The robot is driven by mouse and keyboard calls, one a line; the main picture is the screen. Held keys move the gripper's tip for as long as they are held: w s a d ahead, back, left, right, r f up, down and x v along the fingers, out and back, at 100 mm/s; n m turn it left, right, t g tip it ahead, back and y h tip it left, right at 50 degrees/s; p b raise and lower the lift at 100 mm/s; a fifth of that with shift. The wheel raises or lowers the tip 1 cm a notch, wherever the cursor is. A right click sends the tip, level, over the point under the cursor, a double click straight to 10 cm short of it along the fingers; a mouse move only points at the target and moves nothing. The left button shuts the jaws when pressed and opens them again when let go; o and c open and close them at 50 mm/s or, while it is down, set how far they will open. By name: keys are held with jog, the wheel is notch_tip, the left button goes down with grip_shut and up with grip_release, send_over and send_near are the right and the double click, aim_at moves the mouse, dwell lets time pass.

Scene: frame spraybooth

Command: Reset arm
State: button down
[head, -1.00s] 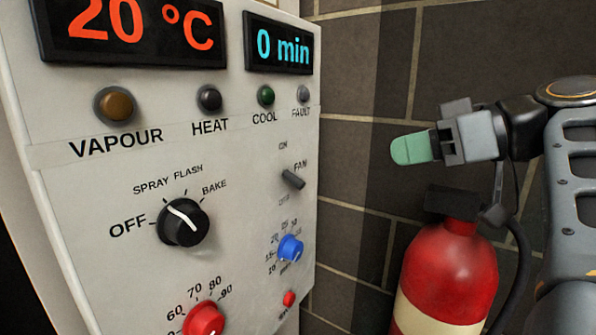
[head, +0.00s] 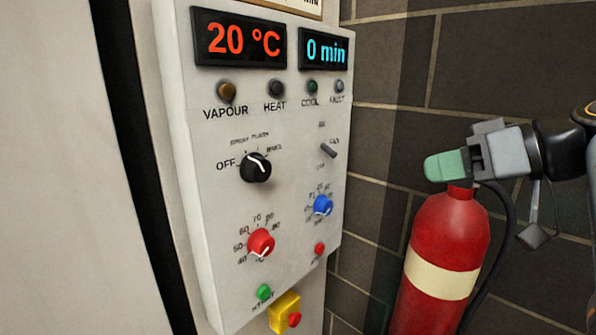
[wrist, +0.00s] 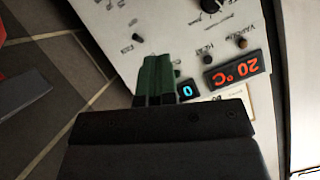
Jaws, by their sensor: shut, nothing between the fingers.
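My gripper (head: 445,166) is at the right of the head view, with green fingers pressed together and nothing between them. It points left, toward the control panel, and is apart from it. In the head view it appears in front of the top of a red fire extinguisher (head: 447,235). In the wrist view the green fingertips (wrist: 155,73) overlap the panel's image beside the blue-digit display. The grey-white control panel (head: 205,165) shows "20 °C" and "0 min". Its black mode knob (head: 256,167) has a white pointer line tilted up and left.
A red knob (head: 261,243), blue knob (head: 323,205), fan switch (head: 328,150), green button (head: 264,292) and yellow box with a red button (head: 285,312) are on or below the panel. A dark tiled wall (head: 390,60) stands behind. A pale cabinet surface (head: 60,170) fills the left.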

jog(key=s+a+f+m+g+h+p, duration=0.1)
jog(key=f+m+h+p, duration=0.1)
jog(key=f, duration=0.7)
jog(key=s+a+f+m+g+h+p, duration=0.1)
jog(key=s+f+m+h+p, duration=0.1)
jog(key=f+h, duration=0.3)
jog(key=s+a+f+m+g+h+p, duration=0.1)
jog(key=s+f+m+g+h+p, duration=0.1)
jog(key=f, duration=1.2)
jog(key=shift+a+m+h+p, duration=0.4)
jog(key=shift+h+p, duration=0.25)
jog(key=shift+h, duration=0.25)
jog(key=c, duration=1.8)
grip_release()
